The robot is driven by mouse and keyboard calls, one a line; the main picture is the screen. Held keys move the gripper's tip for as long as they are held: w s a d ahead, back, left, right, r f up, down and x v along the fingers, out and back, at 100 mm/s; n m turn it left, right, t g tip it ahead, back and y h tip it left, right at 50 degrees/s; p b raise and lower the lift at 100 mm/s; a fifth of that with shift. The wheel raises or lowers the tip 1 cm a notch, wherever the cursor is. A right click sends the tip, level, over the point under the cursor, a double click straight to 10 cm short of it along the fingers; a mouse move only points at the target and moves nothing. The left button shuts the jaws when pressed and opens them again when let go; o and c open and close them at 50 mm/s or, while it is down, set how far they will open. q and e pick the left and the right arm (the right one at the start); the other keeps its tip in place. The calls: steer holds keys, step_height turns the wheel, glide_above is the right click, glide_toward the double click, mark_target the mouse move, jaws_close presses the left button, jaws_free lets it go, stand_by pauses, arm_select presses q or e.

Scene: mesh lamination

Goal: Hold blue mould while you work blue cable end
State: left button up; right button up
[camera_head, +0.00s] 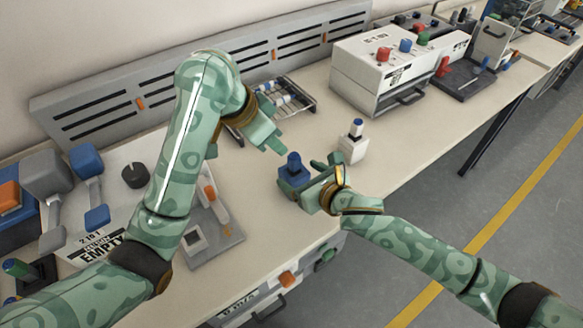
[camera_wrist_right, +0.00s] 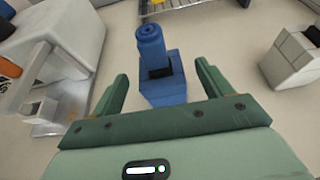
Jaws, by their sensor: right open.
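The blue mould (camera_head: 288,182) is a small block standing on the bench, with the blue cable end (camera_head: 294,160) upright in its top. In the right wrist view, the mould (camera_wrist_right: 163,92) lies ahead of and between the fingers, and the cable end (camera_wrist_right: 150,38) rises from it as a ringed cylinder. My right gripper (camera_wrist_right: 162,72) is open, with a visible gap on each side of the mould. In the head view, it reaches in from the right beside the mould. My left gripper (camera_head: 276,143) hangs just above and left of the cable end, apart from it; its finger gap is unclear.
A white block with a blue-topped piece (camera_head: 353,146) stands right of the mould. A wire rack (camera_head: 290,98) lies behind. A grey plate with an orange-handled device (camera_head: 214,215) is at left. A white machine (camera_head: 385,70) stands at the back right. The front bench edge is close.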

mark_target(290, 168)
steer(key=x, duration=0.5)
steer(key=shift+w+a, duration=0.1)
steer(key=shift+w, duration=0.05)
steer(key=c, duration=1.5)
steer(key=shift+o, duration=0.2)
